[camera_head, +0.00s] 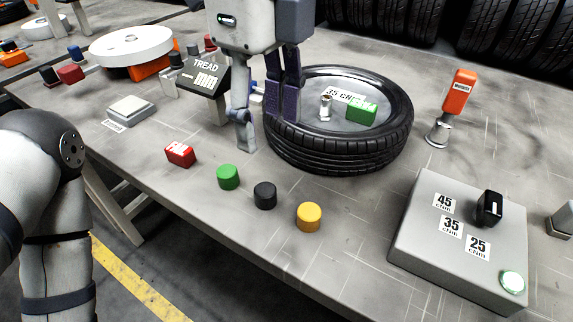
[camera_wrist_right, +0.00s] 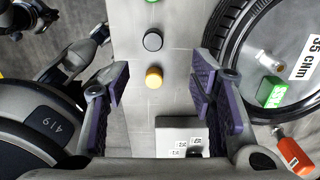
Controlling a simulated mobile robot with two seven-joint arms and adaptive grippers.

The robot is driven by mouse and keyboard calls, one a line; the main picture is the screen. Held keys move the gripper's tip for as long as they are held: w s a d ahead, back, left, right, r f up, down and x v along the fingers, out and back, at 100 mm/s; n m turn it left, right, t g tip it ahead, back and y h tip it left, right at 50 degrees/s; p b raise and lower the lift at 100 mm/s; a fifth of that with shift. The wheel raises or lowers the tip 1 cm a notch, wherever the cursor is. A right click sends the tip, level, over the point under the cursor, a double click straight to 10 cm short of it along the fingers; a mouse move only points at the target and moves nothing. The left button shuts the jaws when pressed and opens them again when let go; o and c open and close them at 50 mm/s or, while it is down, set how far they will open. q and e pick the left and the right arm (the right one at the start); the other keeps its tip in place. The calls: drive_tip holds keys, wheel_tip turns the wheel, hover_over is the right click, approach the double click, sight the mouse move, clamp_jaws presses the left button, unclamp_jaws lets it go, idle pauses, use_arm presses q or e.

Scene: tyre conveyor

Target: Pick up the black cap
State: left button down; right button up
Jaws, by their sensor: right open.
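The black cap (camera_head: 265,195) stands upright on the grey table, between a green cap (camera_head: 228,177) and a yellow cap (camera_head: 308,217). In the right wrist view the black cap (camera_wrist_right: 153,41) lies beyond the yellow cap (camera_wrist_right: 154,78), near the top centre. My right gripper (camera_head: 268,131) is open and empty, pointing down above the table behind the caps, beside the tyre. Its two purple-padded fingers (camera_wrist_right: 160,88) show wide apart in the wrist view. My left arm shows at the left edge of the head view; its gripper is not seen.
A tyre (camera_head: 340,155) lies behind the caps, with a green block (camera_head: 362,112) inside. A red block (camera_head: 180,154) lies left of the caps. A grey control box (camera_head: 420,235) with a black knob stands at right. The table around the caps is clear.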

sight(265, 189)
drive_tip(key=f, duration=0.7)
drive_tip(key=s+f+b, duration=0.1)
drive_tip(key=f, duration=0.3)
drive_tip(key=shift+a, duration=0.4)
drive_tip(key=shift+f, duration=0.4)
drive_tip(key=shift+w+r, duration=0.1)
drive_tip(key=c, duration=1)
